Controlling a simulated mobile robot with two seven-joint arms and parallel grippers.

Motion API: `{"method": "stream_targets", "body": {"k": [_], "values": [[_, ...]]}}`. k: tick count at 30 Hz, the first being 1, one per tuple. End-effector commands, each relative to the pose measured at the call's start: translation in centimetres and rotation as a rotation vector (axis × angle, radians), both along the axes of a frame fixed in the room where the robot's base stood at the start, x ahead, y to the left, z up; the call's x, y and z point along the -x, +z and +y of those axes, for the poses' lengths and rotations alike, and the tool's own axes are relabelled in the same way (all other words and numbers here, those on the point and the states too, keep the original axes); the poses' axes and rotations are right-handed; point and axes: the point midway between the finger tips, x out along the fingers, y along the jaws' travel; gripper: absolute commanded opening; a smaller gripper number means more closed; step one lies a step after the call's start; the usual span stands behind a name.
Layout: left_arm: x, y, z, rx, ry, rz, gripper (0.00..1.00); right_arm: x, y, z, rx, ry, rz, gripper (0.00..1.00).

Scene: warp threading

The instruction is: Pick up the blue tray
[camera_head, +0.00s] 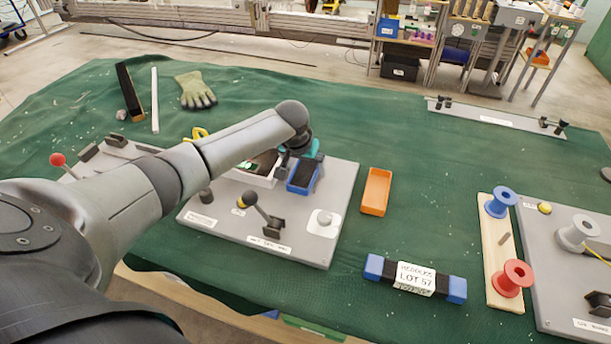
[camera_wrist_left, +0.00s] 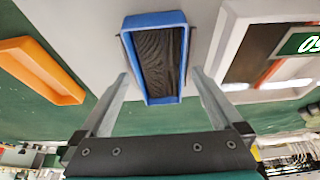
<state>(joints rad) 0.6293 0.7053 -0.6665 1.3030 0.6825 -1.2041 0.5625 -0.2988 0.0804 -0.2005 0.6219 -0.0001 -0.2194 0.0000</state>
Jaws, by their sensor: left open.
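The blue tray (camera_head: 301,189) is a small rectangular tray with a dark inside, resting on the grey board below my left gripper in the head view. In the left wrist view the blue tray (camera_wrist_left: 152,20) lies straight ahead, and its near end sits between the lines of my two fingers. My left gripper (camera_wrist_left: 160,75) is open, with one finger on each side of the tray and visible gaps between. In the head view my left gripper (camera_head: 302,155) partly covers the tray's far end. My right gripper is not in view.
An orange tray (camera_head: 376,192) lies to the right. A labelled blue-ended bundle (camera_head: 416,279) and spools on a wooden strip (camera_head: 497,245) lie further right.

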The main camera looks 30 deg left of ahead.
Motion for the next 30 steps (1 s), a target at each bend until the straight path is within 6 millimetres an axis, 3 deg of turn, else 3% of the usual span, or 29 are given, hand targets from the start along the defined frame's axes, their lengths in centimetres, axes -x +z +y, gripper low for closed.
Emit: {"method": "stream_targets", "body": {"k": [7, 30], "values": [[-0.04, -0.02, 0.02, 0.0, 0.0, 0.0, 0.98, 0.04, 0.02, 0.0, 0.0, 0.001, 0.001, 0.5], [0.02, -0.04, 0.04, -0.001, 0.0, 0.001, 0.11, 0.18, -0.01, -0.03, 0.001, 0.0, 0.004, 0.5]]}}
